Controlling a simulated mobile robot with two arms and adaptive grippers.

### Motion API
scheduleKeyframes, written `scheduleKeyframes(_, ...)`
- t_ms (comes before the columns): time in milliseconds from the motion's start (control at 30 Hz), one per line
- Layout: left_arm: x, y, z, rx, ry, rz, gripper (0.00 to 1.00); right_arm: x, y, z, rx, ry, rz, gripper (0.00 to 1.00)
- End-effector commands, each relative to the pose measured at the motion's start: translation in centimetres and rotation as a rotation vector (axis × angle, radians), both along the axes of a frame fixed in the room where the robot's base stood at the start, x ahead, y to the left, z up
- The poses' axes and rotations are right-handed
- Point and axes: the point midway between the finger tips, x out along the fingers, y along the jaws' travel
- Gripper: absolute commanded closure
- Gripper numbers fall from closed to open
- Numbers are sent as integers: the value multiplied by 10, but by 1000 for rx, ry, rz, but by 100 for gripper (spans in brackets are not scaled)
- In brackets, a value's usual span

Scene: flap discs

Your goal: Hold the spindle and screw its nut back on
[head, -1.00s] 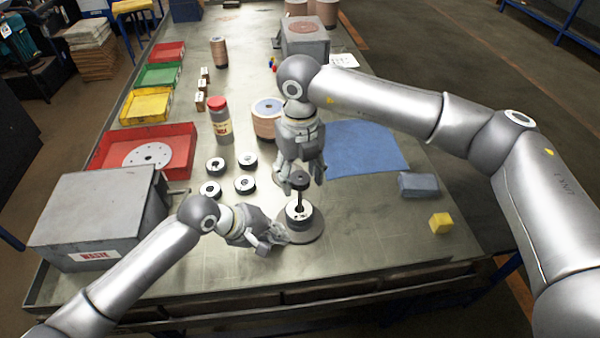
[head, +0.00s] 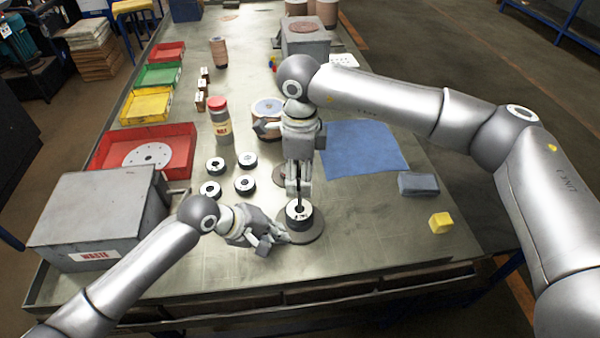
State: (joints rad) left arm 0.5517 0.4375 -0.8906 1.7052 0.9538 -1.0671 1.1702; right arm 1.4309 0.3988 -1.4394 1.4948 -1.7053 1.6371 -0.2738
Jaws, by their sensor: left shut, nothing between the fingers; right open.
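The spindle (head: 300,213) stands upright on a round grey base (head: 315,234) near the front of the bench, with a dark disc stack low around its thin rod. My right gripper (head: 299,190) points down over the rod, open, its fingers seen nearly edge-on. The nut is not clearly visible; the fingers hide the upper rod, and I cannot tell whether the nut sits between them. My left gripper (head: 284,240) is shut and empty, low at the left edge of the base. I cannot tell whether it touches the base.
Several dark ring-shaped discs (head: 245,184) lie left of the spindle, near a red-capped bottle (head: 220,120). A grey waste box (head: 95,215) stands at left. A blue cloth (head: 365,150), grey block (head: 418,184) and yellow cube (head: 441,223) lie at right. The front right bench is clear.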

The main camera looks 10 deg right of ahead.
Motion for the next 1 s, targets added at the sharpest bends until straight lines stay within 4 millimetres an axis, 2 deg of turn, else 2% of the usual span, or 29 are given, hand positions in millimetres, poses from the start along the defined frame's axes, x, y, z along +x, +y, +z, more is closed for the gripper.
scheduleKeyframes(200, -1, 0, -1, 2, 2, 0, 100, 0, 0, 0, 0, -1, 226, 46)
scheduleKeyframes(333, -1, 0, -1, 2, 2, 0, 100, 1, 0, 0, 0, -1, 311, 46)
scheduleKeyframes(967, -1, 0, -1, 2, 2, 0, 100, -2, 0, 1, 0, 0, 329, 46)
scheduleKeyframes(1000, -1, 0, -1, 2, 2, 0, 100, -2, 1, 1, 0, 0, 329, 52)
